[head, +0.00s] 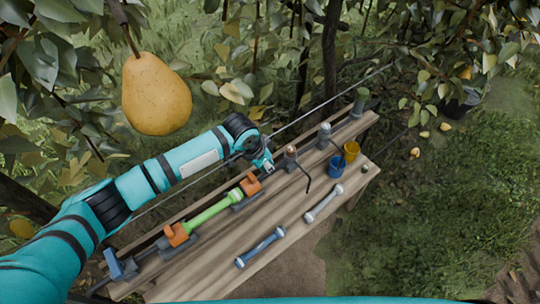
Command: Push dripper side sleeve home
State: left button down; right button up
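My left gripper (264,163) is at the end of the teal arm, above the back edge of a wooden bench (285,225). It is small and dark here, so I cannot tell whether it is open. My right gripper is out of view. A bright green tube (210,212) lies along the bench between two orange clamps, the left one (176,234) and the right one (250,185). A blue clamp-like piece (122,268) sits at the bench's left end. I cannot tell which part is the dripper side sleeve.
A blue cup (336,166) and a yellow cup (351,151) stand at right. A pear (156,95) hangs at upper left. Grass lies right.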

aim_at(250, 179)
pick_arm(q)
jog(key=shift+s+a, duration=0.65)
jog(key=shift+a, duration=0.1)
jog(key=s+a+p, duration=0.2)
jog(key=p, duration=0.1)
jog(key=shift+a+r, duration=0.2)
jog(key=shift+a, duration=0.2)
jog(key=shift+s+a+p, duration=0.25)
jog(key=shift+a+p, duration=0.05)
jog(key=shift+p, duration=0.15)
jog(key=shift+a+f, duration=0.1)
jog(key=shift+f, duration=0.2)
jog(key=shift+s, duration=0.1)
